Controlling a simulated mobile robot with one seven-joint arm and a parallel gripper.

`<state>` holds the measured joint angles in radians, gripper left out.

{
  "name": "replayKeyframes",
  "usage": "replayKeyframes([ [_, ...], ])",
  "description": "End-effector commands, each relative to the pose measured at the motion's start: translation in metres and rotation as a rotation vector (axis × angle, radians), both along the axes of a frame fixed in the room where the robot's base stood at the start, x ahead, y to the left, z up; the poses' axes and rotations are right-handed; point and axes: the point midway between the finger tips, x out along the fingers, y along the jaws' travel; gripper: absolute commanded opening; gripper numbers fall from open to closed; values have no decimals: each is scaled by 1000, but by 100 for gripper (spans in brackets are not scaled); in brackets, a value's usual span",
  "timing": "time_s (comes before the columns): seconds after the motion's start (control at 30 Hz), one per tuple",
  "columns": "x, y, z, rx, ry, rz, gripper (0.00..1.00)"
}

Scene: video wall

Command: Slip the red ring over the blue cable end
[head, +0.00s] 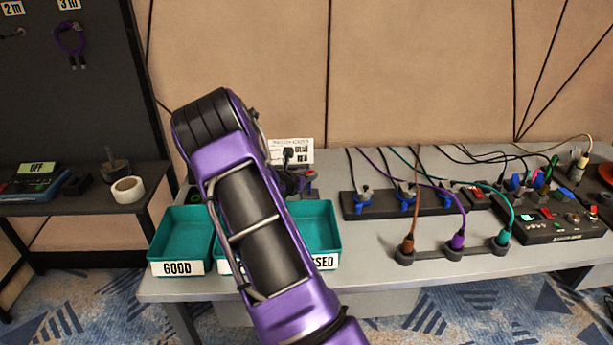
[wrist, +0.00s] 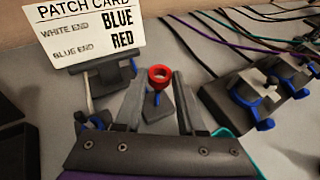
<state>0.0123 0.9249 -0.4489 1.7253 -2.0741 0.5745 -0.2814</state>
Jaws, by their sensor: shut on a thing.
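My gripper (wrist: 161,78) points away from the camera in the wrist view, its two dark fingers apart with the red ring (wrist: 160,71) held between their tips. Its opening faces up. A small blue piece (wrist: 157,99), perhaps the blue cable end, shows just below the ring on a dark block (wrist: 158,110). I cannot tell whether the ring is around it or only above it. Another blue piece (wrist: 98,121) with a pale cable sits at a dark holder left of the fingers.
A patch card (wrist: 85,33) stands behind the holder; it also shows in the head view (head: 296,146). Teal trays (head: 182,232) stand at the table's front left. Power strips with blue clips (head: 407,200) and several cables fill the right side. A sockets bar (head: 478,249) lies in front.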

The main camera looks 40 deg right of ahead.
Motion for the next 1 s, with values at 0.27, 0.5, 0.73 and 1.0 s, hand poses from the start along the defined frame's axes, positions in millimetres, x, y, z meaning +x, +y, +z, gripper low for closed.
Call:
replayKeyframes([
  [0.27,0,0,0,0,0,0,0],
  [0.5,0,0,-4,0,0,0,0],
  [0.73,0,0,-10,0,0,0,0],
  [1.0,0,0,-16,0,0,0,0],
])
